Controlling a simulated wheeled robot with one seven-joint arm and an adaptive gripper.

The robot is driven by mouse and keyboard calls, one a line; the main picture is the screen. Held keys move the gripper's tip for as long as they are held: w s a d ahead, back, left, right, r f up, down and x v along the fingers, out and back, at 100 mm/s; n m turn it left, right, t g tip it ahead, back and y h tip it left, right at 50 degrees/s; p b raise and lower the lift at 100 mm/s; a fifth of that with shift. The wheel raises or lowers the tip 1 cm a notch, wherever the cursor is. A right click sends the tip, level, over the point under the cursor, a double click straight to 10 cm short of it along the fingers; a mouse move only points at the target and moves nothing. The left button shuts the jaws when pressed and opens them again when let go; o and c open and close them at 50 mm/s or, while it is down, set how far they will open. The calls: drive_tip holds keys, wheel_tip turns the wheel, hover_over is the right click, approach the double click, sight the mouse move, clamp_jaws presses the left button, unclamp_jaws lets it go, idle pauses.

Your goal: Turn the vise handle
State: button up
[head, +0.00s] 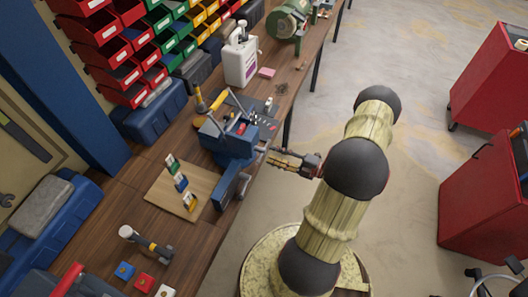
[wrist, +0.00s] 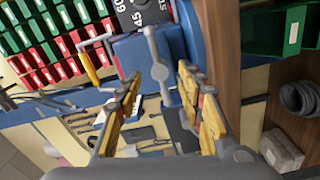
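The blue vise (head: 232,146) is mounted at the edge of the wooden workbench. Its grey handle (head: 262,149) faces my arm on the right. In the wrist view, the handle (wrist: 153,50) is a grey bar with a round hub, running nearly upright in the picture in front of the blue vise body (wrist: 130,50). My gripper (head: 270,156) is just to the right of the handle in the head view. In the wrist view, my gripper's yellow-padded fingers (wrist: 160,74) are spread apart, with the handle's hub seen between their tips. I cannot tell whether they touch it.
The workbench (head: 115,207) holds a wooden board (head: 160,195) with small blocks, a hammer (head: 145,243), a white jug (head: 241,62) and a green machine (head: 288,20). Red cabinets (head: 485,190) stand at the right. The floor between is mostly open.

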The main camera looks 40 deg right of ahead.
sight(264, 151)
drive_tip(key=shift+x, duration=2.5)
drive_tip(key=c, duration=0.3)
clamp_jaws()
